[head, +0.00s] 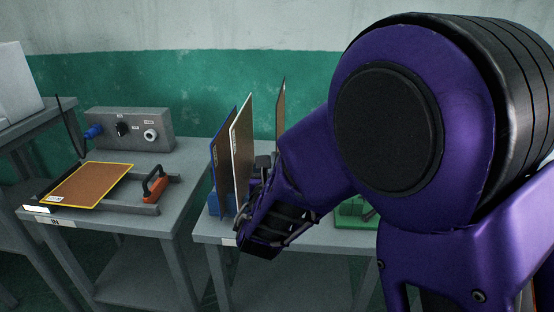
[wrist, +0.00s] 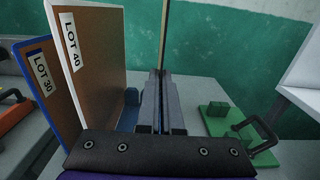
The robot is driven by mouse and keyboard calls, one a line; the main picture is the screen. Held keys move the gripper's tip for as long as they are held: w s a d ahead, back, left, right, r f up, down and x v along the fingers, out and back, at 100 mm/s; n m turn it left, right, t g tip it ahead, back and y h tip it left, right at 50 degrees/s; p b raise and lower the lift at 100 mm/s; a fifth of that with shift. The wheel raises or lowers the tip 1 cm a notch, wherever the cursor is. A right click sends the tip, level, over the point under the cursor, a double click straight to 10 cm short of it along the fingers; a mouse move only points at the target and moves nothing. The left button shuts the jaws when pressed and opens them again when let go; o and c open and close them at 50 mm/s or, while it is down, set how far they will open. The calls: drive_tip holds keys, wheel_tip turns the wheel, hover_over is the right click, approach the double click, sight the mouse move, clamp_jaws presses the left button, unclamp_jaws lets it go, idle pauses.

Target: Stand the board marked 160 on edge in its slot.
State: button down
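A thin brown board stands upright, seen nearly edge-on in the wrist view (wrist: 163,38) and above my arm in the head view (head: 281,108). No marking on it can be read. My gripper (wrist: 164,78) has its fingers close together on the near edge of this board. The board's lower end is hidden. Boards marked LOT 30 (wrist: 38,105) and LOT 40 (wrist: 97,60) stand on edge side by side just left of my gripper. A blue rack (head: 213,203) shows at their foot. No board reading 160 can be made out.
A yellow-edged board (head: 88,186) with an unreadable label lies flat on the left table, beside an orange handled tool (head: 155,188) and a grey control box (head: 130,130). A green fixture with a handle (wrist: 225,118) stands to the right of my gripper.

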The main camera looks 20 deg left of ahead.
drive_tip(key=shift+f, duration=3.6)
drive_tip(key=c, duration=1.3)
unclamp_jaws()
drive_tip(key=shift+v, duration=2.25)
